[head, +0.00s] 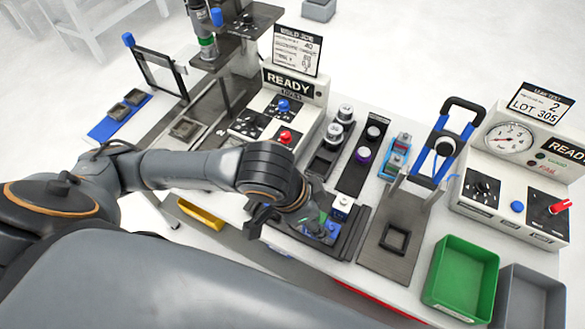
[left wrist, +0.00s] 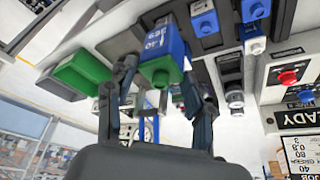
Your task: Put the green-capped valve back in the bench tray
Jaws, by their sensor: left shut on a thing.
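The green-capped valve (left wrist: 160,64) shows in the left wrist view as a blue body with a white label and a green cap. My left gripper (left wrist: 158,88) is shut on it, one dark finger on each side. In the head view my left gripper (head: 303,222) is low over the front of the bench, and the valve (head: 322,227) is partly hidden by it. The dark bench tray (head: 354,226) lies right beside and under the valve. I cannot tell whether the valve touches it. My right gripper is not in view.
A white-topped valve (head: 342,204) stands at the tray. Behind are a control box (head: 312,95) and a dark rack (head: 352,176). To the right are a fixture plate (head: 380,258), a gauge tester (head: 497,195), a green bin (head: 432,292) and a grey bin (head: 550,284).

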